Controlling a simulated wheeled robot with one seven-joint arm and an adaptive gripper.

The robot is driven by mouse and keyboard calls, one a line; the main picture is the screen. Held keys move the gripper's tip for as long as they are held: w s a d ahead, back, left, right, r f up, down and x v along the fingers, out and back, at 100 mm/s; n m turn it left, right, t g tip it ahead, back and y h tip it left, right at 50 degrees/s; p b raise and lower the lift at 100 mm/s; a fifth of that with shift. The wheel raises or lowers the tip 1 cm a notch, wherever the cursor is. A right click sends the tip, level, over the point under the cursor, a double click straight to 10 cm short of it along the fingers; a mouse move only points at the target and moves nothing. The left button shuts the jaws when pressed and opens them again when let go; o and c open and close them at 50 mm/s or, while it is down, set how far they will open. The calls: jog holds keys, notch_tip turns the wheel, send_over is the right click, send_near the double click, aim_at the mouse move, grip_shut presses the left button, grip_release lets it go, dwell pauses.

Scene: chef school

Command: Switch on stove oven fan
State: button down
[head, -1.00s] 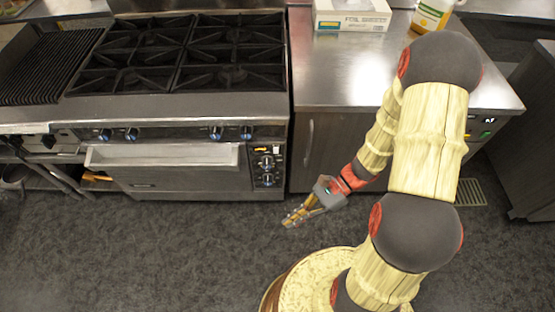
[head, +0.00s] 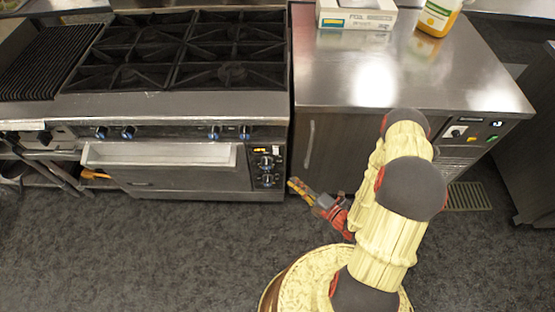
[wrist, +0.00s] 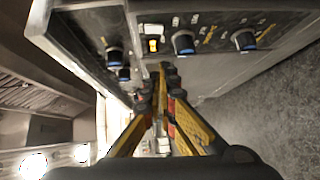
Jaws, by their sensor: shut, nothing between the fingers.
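The stove oven (head: 180,165) stands at left under a black burner grate. Its control panel (head: 279,180), right of the oven door, has a lit orange switch (head: 260,149) above two blue-marked knobs. The wrist view shows the panel sideways, with the lit switch (wrist: 153,45) and the two knobs (wrist: 183,42) (wrist: 245,39). A fan label cannot be read. My gripper (head: 291,183) is shut and empty, just right of the panel's lower part in the head view. In the wrist view its fingertips (wrist: 168,72) appear just below the lit switch; contact cannot be told.
Several burner knobs (head: 214,132) line the stove's front rail. A metal-topped cabinet (head: 350,75) stands to the right, bearing a foil box (head: 356,14) and a yellow-labelled bottle (head: 438,16). The dark floor (head: 150,250) before the oven is clear.

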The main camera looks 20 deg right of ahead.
aim_at(276, 151)
jog(key=shift+r+m, duration=0.2)
jog(key=shift+m, duration=0.2)
jog(key=shift+w+a, duration=0.1)
jog(key=w+d+b+x, duration=0.1)
jog(key=b+x, duration=0.3)
jog(key=x, duration=0.8)
jog(key=shift+w+d, duration=0.4)
jog(key=shift+d, duration=0.2)
jog(key=shift+f, duration=0.1)
